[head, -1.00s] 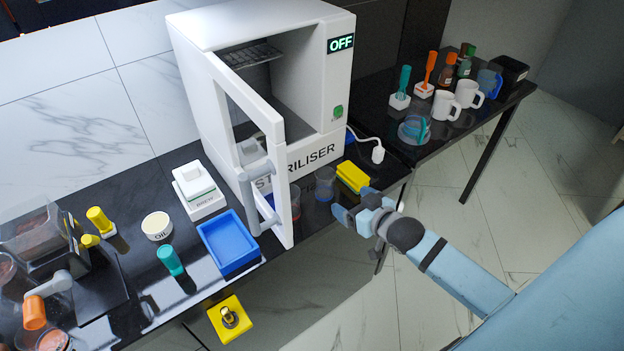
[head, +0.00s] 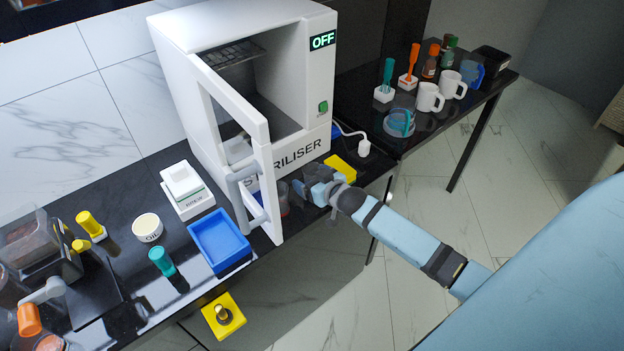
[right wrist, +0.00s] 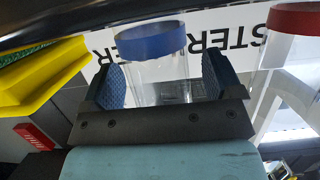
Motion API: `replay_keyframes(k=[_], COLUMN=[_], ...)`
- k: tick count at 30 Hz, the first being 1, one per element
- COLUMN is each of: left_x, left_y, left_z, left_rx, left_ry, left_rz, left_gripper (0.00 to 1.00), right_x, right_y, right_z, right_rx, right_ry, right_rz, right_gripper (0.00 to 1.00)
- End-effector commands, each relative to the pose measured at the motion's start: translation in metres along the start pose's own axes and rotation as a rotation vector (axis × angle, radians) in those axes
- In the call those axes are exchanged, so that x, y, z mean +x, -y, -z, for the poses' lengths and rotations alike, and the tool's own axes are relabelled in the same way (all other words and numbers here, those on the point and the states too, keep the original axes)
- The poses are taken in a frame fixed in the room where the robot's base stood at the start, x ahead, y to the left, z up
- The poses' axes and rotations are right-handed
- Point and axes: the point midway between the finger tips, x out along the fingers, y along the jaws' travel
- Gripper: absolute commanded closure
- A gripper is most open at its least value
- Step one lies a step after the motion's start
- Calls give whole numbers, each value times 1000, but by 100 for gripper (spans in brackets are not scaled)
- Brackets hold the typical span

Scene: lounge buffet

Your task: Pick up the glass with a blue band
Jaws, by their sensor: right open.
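The glass with a blue band (right wrist: 152,62) is clear and stands between the two fingers of my right gripper (right wrist: 162,80) in the right wrist view. The fingers are open, one on each side of the glass; I cannot tell whether either touches it. In the head view my right gripper (head: 316,190) is at the counter edge in front of the steriliser and hides this glass. A glass with a red band (right wrist: 296,45) stands to the right in the right wrist view. My left gripper is not in view.
The white steriliser (head: 290,158) stands behind, its door (head: 262,190) open left of my right gripper. A blue tray (head: 219,240) is farther left.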

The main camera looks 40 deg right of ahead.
Motion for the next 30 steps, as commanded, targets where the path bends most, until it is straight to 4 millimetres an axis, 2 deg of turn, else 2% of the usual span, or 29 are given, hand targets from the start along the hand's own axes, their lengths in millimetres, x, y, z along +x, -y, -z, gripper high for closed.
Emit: replay_keyframes(k=[5,12,13,23,26,30], left_x=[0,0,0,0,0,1], left_y=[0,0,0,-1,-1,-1], left_z=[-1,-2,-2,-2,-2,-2], left_rx=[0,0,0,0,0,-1], left_ry=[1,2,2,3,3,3], left_rz=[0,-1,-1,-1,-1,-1], left_gripper=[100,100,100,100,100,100], right_x=[0,0,0,-1,-3,-10], right_y=[0,0,0,0,0,0], right_z=[0,0,0,4,11,33], right_rx=[0,0,0,0,0,-2], right_ry=[0,0,0,-2,-3,-5], right_rz=[0,0,0,0,1,1], right_gripper=[15,70,73,74,74,74])
